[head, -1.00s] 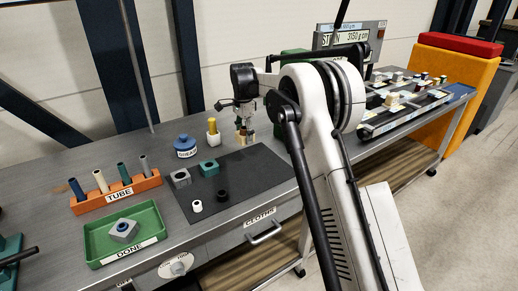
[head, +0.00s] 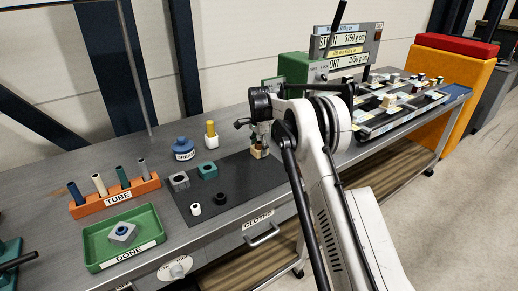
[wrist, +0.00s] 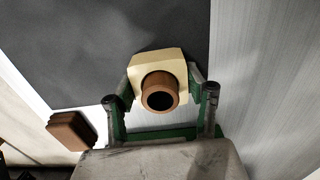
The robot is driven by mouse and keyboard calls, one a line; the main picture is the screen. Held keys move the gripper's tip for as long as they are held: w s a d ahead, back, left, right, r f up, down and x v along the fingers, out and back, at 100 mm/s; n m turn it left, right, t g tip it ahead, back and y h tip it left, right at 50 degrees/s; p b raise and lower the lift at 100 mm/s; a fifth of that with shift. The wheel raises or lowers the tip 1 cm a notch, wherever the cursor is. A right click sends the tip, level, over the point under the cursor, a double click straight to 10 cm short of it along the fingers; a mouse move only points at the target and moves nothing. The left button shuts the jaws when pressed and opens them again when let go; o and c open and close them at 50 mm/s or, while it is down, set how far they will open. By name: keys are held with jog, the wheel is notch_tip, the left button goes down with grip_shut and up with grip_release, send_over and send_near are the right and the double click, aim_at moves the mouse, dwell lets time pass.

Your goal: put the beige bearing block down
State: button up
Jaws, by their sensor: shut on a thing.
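The beige bearing block (head: 259,153) is below my gripper (head: 259,144) in the head view, by the far right part of the dark mat (head: 240,185). In the wrist view the block (wrist: 150,64) sits between the two fingers of my gripper (wrist: 163,76), which are shut on it. A brown bushing (wrist: 158,92) with a dark bore sticks out of the block towards the camera. Behind the block lie the mat's edge and bare metal bench. I cannot tell whether the block touches the surface below.
The green DONE tray (head: 88,240) holds a grey block with a blue ring. On the mat are a grey block (head: 179,181), a green block (head: 208,170), a white bushing (head: 195,210) and a black bushing (head: 220,197). The orange TUBE rack (head: 146,187) stands left.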

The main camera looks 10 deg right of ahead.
jog(key=shift+f, duration=0.15)
jog(key=o, duration=1.4)
jog(key=shift+r, duration=0.2)
